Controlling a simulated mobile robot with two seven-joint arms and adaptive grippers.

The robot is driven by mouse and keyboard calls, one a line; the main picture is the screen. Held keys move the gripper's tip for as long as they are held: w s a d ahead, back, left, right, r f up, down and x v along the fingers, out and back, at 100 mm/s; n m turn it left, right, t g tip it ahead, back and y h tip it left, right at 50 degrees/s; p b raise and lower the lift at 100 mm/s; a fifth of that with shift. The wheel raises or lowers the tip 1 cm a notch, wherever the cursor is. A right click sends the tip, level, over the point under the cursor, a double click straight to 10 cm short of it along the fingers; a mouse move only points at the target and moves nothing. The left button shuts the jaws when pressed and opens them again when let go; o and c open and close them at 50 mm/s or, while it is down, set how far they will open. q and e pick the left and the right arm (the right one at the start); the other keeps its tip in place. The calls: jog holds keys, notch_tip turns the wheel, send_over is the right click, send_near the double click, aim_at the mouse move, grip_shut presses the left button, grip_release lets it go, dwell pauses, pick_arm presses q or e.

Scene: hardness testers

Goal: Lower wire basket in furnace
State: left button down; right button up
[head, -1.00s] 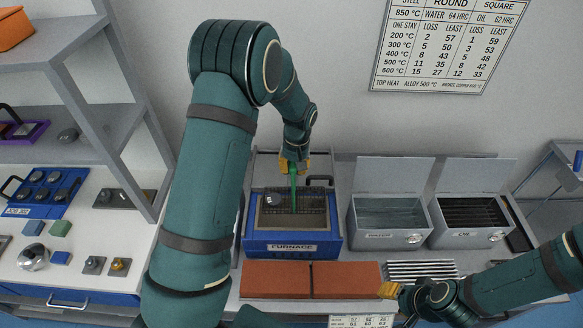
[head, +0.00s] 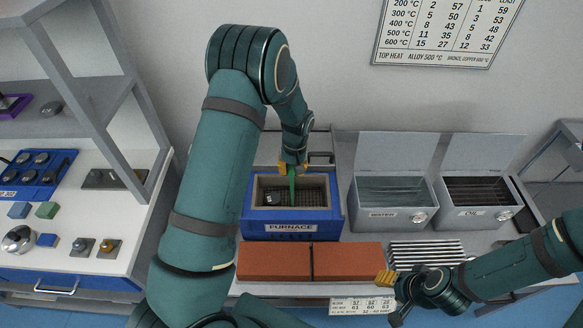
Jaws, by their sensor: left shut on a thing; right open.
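The blue furnace (head: 292,228) stands on the bench with its top open. The dark wire basket (head: 315,187) sits down inside the furnace opening, with a small grey piece (head: 272,198) at its left side. A green upright handle (head: 292,184) rises from the basket. My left gripper (head: 292,169) is shut on this handle, above the back part of the furnace. It hides the top of the handle. My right gripper (head: 386,291) is open and empty, low at the front edge near the bricks.
Two red bricks (head: 275,262) lie in front of the furnace. Open WATER (head: 395,218) and OIL (head: 475,214) tanks stand to its right, lids raised behind. A ribbed rack (head: 427,251) lies before them. A white bench (head: 110,225) and grey shelf stand left.

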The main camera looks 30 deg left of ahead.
pick_arm(q)
jog(key=shift+f, duration=0.2)
dwell(0.5)
jog(key=c, duration=0.9)
grip_release()
jog(key=shift+o, duration=0.2)
jog(key=shift+r, duration=0.1)
jog(key=r, duration=1.2)
jog(key=shift+w+d, duration=0.2)
jog(key=shift+d, duration=0.2)
